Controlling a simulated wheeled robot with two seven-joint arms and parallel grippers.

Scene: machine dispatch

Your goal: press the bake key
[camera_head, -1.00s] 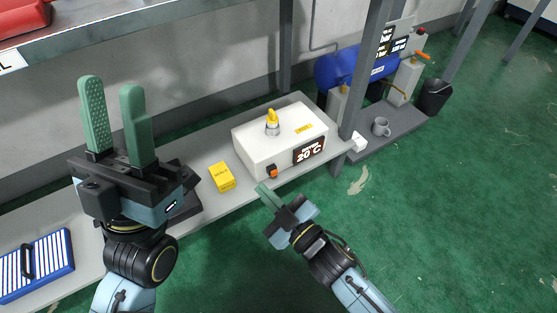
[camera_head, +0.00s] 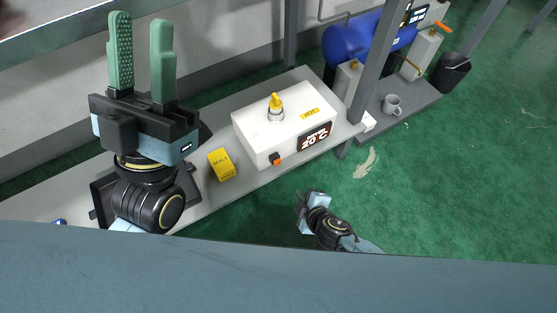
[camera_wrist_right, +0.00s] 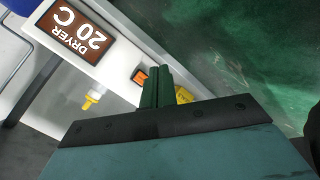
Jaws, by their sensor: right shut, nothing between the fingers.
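The white dryer box (camera_head: 285,125) stands on the grey bench. Its front has a dark display reading 20 C (camera_head: 315,138) and a small orange key in a black mount (camera_head: 277,158). The orange key also shows in the right wrist view (camera_wrist_right: 139,76), just beside my fingertips; I cannot tell the gap there. My right gripper (camera_head: 301,207) is below and right of the key in the head view, its fingers hardly visible. In the right wrist view its green fingers (camera_wrist_right: 157,80) are together and empty. My left gripper (camera_head: 141,24) is open, raised and empty at the left.
A yellow box (camera_head: 222,165) lies on the bench (camera_head: 205,203) left of the dryer. A yellow-tipped fitting (camera_head: 276,104) and a yellow HOT label (camera_head: 310,113) are on the dryer's top. A post (camera_head: 373,65) and a mug (camera_head: 392,104) stand to the right.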

